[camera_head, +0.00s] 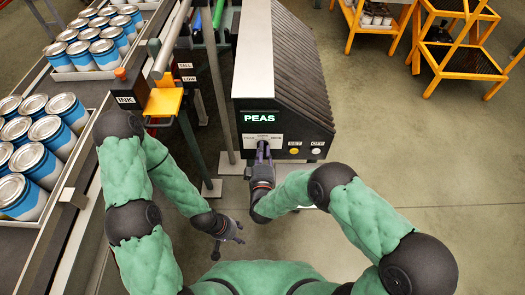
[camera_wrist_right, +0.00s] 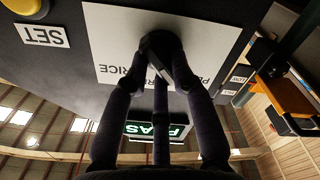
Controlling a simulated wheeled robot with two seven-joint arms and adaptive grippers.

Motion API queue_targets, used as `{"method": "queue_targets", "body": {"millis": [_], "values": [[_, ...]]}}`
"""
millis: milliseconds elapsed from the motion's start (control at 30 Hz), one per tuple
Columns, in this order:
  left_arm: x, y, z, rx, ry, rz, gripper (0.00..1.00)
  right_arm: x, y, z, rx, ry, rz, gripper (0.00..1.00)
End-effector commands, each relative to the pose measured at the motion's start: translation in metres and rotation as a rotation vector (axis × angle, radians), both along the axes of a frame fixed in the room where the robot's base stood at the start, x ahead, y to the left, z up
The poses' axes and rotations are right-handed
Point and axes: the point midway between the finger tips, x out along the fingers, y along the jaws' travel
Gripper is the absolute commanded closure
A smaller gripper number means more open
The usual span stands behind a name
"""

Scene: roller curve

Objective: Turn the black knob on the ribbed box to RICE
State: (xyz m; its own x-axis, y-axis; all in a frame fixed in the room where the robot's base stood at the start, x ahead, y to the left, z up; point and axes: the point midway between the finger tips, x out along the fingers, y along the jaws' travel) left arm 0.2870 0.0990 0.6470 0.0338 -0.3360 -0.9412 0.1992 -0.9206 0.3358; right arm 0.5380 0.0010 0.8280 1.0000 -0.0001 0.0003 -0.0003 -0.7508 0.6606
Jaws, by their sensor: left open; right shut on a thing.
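The ribbed box (camera_head: 290,70) stands at the centre of the head view, its lit display (camera_head: 259,118) reading PEAS. The display also shows upside down in the right wrist view (camera_wrist_right: 176,131). My right gripper (camera_head: 262,158) is shut on the black knob (camera_wrist_right: 156,44) at the white label plate (camera_wrist_right: 110,40), which reads RICE on one side, upside down in the wrist view. Fingers cover other words, and the knob's exact pointing is unclear. In the head view the gripper hides the knob. My left gripper (camera_head: 230,233) is open and empty, low over the floor, apart from the box.
A yellow SET button (camera_head: 294,151) and a white OFF button (camera_head: 316,151) sit right of the knob. Left are an INK box (camera_head: 127,98), a yellow bracket (camera_head: 163,103) and conveyors with trays of cans (camera_head: 45,150).

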Motion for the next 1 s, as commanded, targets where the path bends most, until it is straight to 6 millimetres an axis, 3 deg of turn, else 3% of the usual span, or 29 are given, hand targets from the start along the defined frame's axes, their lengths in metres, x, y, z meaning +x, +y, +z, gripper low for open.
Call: {"method": "queue_targets", "body": {"millis": [1000], "values": [[0.0,0.0,-0.037,0.0,0.0,0.0,0.51,0.0,-0.006,-0.005,0.899,0.001,0.0,1.0]]}}
